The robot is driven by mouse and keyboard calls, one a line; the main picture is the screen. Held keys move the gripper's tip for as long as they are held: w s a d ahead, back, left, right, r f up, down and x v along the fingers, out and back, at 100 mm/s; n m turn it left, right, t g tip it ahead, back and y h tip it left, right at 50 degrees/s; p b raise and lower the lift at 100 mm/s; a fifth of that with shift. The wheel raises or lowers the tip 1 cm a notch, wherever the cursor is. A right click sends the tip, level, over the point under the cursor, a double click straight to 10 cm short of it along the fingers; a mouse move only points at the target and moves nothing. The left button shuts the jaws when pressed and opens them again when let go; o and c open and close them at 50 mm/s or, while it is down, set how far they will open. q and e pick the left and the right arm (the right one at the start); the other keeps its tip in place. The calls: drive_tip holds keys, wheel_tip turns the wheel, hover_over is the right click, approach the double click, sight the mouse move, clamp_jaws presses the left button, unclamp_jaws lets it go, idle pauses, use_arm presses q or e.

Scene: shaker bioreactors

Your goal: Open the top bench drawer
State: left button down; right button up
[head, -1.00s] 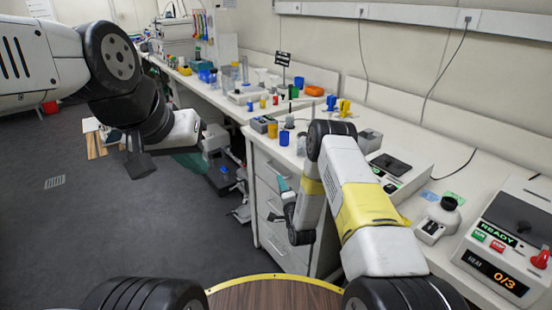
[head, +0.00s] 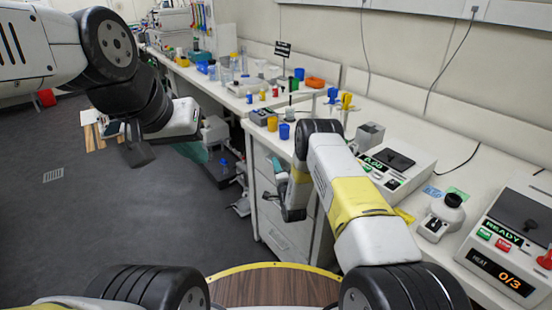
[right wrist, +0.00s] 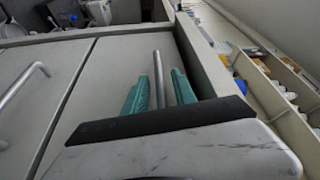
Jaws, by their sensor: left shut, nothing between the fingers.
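The top bench drawer (right wrist: 115,75) shows in the right wrist view as a pale front panel, and it looks closed. Its metal bar handle (right wrist: 157,62) lies between the two teal fingers of my right gripper (right wrist: 157,92). The fingers are apart, one on each side of the bar, with gaps visible. In the head view my right gripper (head: 281,172) is at the top of the drawer stack, mostly hidden by my own arm. My left gripper (head: 138,152) is shut and empty, hanging over the floor at the left.
A lower drawer's handle (right wrist: 25,85) shows at the left of the right wrist view. The bench top (head: 345,155) above carries a device (head: 395,165), blue and yellow cups and other lab items. Open floor (head: 100,215) lies left of the drawers.

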drive_tip(key=shift+c, duration=0.3)
clamp_jaws()
idle(1.1)
